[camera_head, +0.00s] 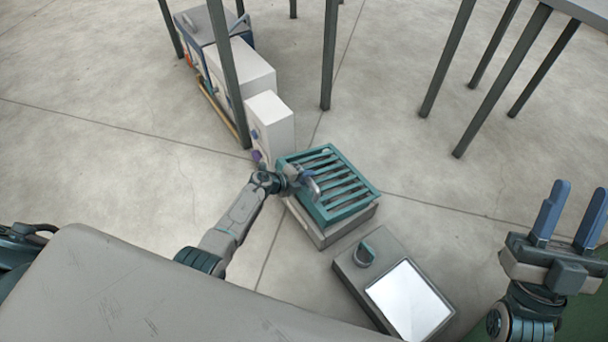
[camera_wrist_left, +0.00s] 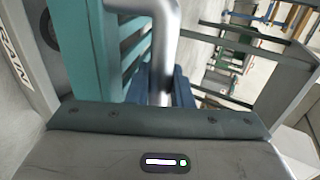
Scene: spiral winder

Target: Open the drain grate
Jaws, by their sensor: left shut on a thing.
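The drain grate (camera_head: 345,179) is a teal slatted panel on a grey box base (camera_head: 318,240) on the floor, in the middle of the head view. A curved metal handle (camera_head: 313,188) stands at its left side. My left gripper (camera_head: 306,179) is at this handle and is shut on it. In the left wrist view the silver handle (camera_wrist_left: 163,50) runs between blue fingers (camera_wrist_left: 182,88), with the teal grate (camera_wrist_left: 90,45) beside it. The fingertips are partly hidden by the handle. My right gripper (camera_head: 567,217) is open and empty at the far right, away from the grate.
A grey box with a bright white panel (camera_head: 408,298) and a small ring-like handle (camera_head: 365,254) stands in front of the grate. White boxes (camera_head: 268,125) stand behind left. Dark table legs (camera_head: 329,55) rise behind. The floor right of the grate is clear.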

